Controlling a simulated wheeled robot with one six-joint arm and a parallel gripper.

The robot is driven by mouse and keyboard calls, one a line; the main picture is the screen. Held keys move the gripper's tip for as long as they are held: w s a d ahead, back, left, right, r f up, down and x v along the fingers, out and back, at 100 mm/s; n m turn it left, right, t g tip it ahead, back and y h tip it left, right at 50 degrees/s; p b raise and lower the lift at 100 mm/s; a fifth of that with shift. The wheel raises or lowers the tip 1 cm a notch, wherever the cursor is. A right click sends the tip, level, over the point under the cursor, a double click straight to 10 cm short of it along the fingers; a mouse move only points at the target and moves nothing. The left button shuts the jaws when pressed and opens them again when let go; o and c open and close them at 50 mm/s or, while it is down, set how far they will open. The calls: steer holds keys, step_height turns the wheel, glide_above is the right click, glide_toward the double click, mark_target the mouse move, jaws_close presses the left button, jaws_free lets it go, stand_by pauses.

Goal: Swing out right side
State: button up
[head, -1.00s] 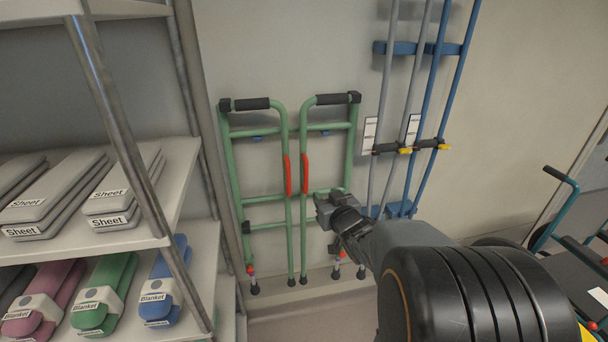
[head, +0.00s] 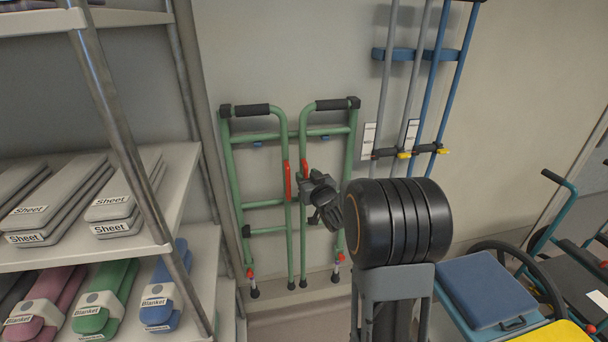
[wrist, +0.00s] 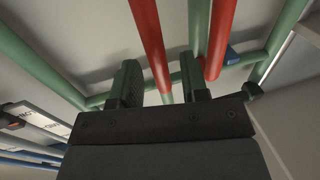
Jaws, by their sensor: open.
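A folded green walking frame stands against the wall, with a left side (head: 230,160) and a right side (head: 350,135). Each side has a black top handle and a red grip on its inner post: the left red grip (head: 287,182) and the right red grip (head: 304,166). My gripper (head: 304,178) is at the right red grip and hides its lower part. In the wrist view my open gripper (wrist: 160,70) has one finger on either side of the right red grip (wrist: 150,40). The left red grip (wrist: 221,40) lies outside the fingers. Contact cannot be told.
Shelves (head: 190,215) with folded sheets and blankets stand close on the left. Grey and blue poles (head: 408,100) hang on the wall to the right of the walking frame.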

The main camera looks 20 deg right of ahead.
steer(key=shift+w, duration=0.75)
jaws_close()
